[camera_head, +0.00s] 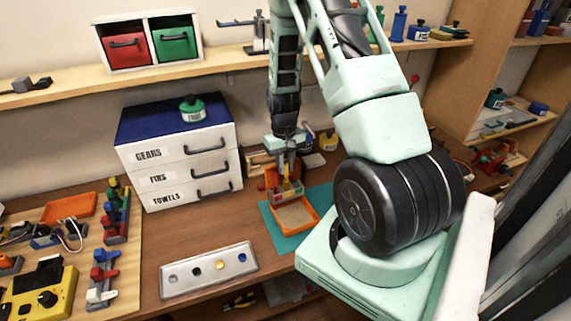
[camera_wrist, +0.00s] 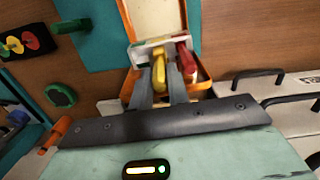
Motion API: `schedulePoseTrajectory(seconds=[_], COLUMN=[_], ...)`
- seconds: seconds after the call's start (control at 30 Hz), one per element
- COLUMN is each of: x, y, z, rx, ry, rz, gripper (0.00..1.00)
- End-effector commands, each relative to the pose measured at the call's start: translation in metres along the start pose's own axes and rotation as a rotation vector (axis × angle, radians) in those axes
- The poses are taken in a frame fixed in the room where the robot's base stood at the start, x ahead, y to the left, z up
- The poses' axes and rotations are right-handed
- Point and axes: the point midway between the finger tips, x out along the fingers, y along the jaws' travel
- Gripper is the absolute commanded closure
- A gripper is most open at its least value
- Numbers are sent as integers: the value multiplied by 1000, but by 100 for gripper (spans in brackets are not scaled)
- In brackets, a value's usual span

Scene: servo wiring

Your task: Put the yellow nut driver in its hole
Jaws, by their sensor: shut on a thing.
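My gripper (camera_head: 289,172) is over the back of an orange-rimmed box (camera_head: 314,226) on the teal mat (camera_head: 284,243). In the wrist view my gripper (camera_wrist: 161,84) is shut on the yellow nut driver (camera_wrist: 159,66), which is between the fingertips. The nut driver also shows as a small yellow patch in the head view (camera_head: 287,184). A red-handled tool (camera_wrist: 187,64) is just right of it in the wrist view. The lower end of the nut driver is hidden.
A white drawer unit (camera_head: 180,160) with a green-lidded jar (camera_head: 192,108) on top stands left of my gripper. A wooden board with coloured clamps (camera_head: 103,272) and a yellow device (camera_head: 42,293) are at the left. Bare table lies between the rack plate and the mat.

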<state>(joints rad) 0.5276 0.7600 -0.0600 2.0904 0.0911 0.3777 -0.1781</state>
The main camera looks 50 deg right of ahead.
Motion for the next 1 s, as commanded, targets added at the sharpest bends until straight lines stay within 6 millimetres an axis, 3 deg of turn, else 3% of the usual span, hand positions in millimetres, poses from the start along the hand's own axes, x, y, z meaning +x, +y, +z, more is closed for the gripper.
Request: schedulePoseTrajectory(seconds=[0.8, 0.83, 0.9, 1.0], x=[12, 12, 12, 12], y=[0, 0, 0, 0], z=[0, 0, 0, 0], rx=[0, 0, 0, 0], ry=[0, 0, 0, 0], rz=[0, 0, 0, 0], gripper=[100, 80, 61, 58])
